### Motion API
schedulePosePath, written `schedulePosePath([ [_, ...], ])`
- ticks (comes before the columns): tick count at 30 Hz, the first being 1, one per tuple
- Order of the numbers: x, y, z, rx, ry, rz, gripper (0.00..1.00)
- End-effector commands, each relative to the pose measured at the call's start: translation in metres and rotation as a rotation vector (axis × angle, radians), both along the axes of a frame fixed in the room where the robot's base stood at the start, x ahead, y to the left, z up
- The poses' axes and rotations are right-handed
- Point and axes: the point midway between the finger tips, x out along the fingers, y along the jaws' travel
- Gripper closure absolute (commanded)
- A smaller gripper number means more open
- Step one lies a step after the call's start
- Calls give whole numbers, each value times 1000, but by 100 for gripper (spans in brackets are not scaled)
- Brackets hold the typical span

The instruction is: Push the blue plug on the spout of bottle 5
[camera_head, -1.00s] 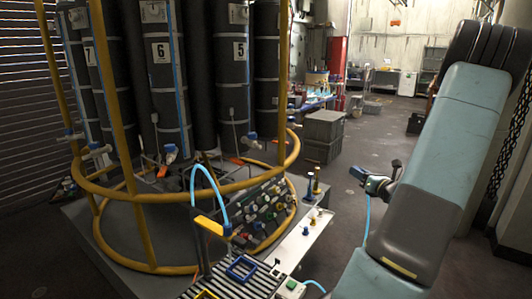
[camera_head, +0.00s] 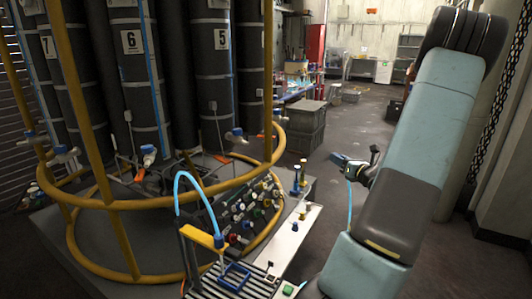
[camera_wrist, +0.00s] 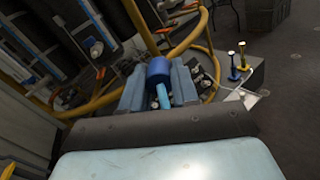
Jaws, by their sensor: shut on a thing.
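Bottle 5 (camera_head: 213,85) is a tall dark cylinder with a white "5" label, standing in the yellow ring frame. A small spout with a blue part (camera_head: 237,135) shows low at its right; its opening cannot be made out. My gripper (camera_head: 345,160) is out to the right of the frame, apart from the bottles. In the wrist view, its grey-blue fingers are shut on a blue plug (camera_wrist: 158,67). A light-blue piece (camera_wrist: 163,96) shows below the plug, between the fingers. A light-blue hose hangs below the gripper in the head view.
Below stand a slatted crate (camera_head: 225,285) with a light-blue hose arch and a white bench strip (camera_head: 300,235) with small posts. Grey boxes (camera_head: 302,125) stand behind; the floor at right is clear.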

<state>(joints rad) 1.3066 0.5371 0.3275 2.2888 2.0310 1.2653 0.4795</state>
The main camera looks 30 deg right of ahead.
Motion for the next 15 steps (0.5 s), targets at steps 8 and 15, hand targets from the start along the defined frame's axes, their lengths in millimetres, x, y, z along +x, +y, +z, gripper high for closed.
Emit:
schedulePosePath([
  [8,51,44,0,-114,-7,78,100],
  [15,109,106,-1,-272,-28,168,100],
])
